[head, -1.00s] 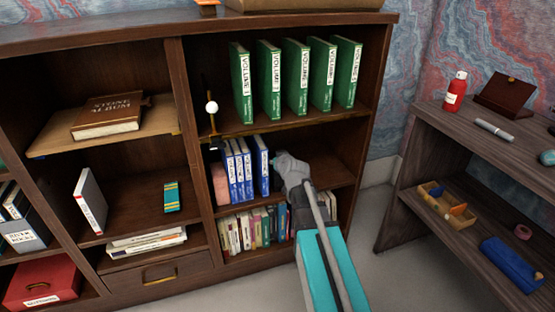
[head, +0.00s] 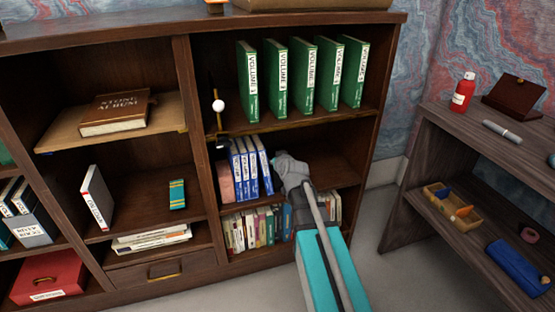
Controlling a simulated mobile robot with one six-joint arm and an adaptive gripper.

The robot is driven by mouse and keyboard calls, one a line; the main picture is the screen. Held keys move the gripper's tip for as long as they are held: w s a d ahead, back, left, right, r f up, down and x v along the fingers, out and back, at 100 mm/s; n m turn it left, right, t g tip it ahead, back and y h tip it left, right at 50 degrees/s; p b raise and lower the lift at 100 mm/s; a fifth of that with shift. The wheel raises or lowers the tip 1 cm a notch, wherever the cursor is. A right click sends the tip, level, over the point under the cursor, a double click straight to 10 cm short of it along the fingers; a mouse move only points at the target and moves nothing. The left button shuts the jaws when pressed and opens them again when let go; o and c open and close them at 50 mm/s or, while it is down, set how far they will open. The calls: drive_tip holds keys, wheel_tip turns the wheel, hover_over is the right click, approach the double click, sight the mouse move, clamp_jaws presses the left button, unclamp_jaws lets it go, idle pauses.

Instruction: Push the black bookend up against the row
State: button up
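A short row of blue-and-white books (head: 250,168) stands on the middle shelf of the right bay, tops leaning slightly left. A pink block (head: 226,181) is at its left end. My grey gripper (head: 279,161) is at the right end of the row, very near the last book; I cannot tell whether it touches. Its fingers are small and seen from behind, so their opening is unclear. I cannot make out the black bookend; the gripper and arm cover part of the shelf right of the books.
Green volumes (head: 302,77) stand on the shelf above, and a tighter row of small books (head: 252,228) on the shelf below. The middle shelf right of my gripper (head: 335,172) is bare. A side desk (head: 425,150) stands at the right.

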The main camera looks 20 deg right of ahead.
drive_tip(key=shift+a, duration=0.25)
drive_tip(key=o, duration=1.3)
drive_tip(key=shift+c, duration=0.2)
drive_tip(key=shift+s, duration=0.2)
